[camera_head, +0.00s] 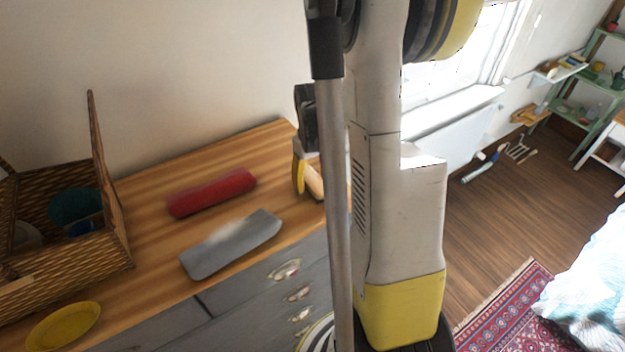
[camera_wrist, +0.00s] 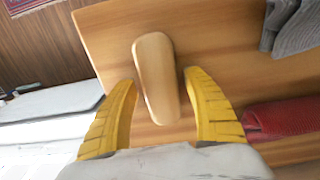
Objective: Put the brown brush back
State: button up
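The brush (camera_wrist: 157,75) is a light brown wooden oval with a rounded end. It lies on the wooden dresser top (camera_wrist: 115,22) in the wrist view, close to the edge. In the head view it shows partly (camera_head: 315,183) at the dresser's right end, the rest hidden by my gripper and arm. My gripper (camera_wrist: 158,82) is open, its yellow fingers on either side of the brush with a gap on each side. In the head view my gripper (camera_head: 300,172) is low at the dresser's right end.
A red item (camera_head: 211,193) and a grey item (camera_head: 231,246) lie left of my gripper on the dresser. An open wicker basket (camera_head: 118,235) holding green and blue things and a yellow plate (camera_head: 63,326) are farther left. Bare wood lies between basket and red item.

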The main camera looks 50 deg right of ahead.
aim_at(312, 179)
notch_tip(312, 179, up, 13)
jog(key=s+a+r+n+t, duration=0.1)
jog(key=s+a+t, duration=0.1)
jog(key=a, duration=0.6)
jog(key=s+a+r+t, duration=0.1)
jog(key=a+r+t, duration=0.1)
jog(key=a, duration=0.7)
jog(key=s+a+r+n+t, duration=0.1)
jog(key=s+a+t, duration=0.1)
jog(key=a, duration=0.6)
jog(key=shift+s+a+r+n+t, duration=0.3)
jog(key=shift+r+t, duration=0.1)
jog(key=shift+t, duration=0.2)
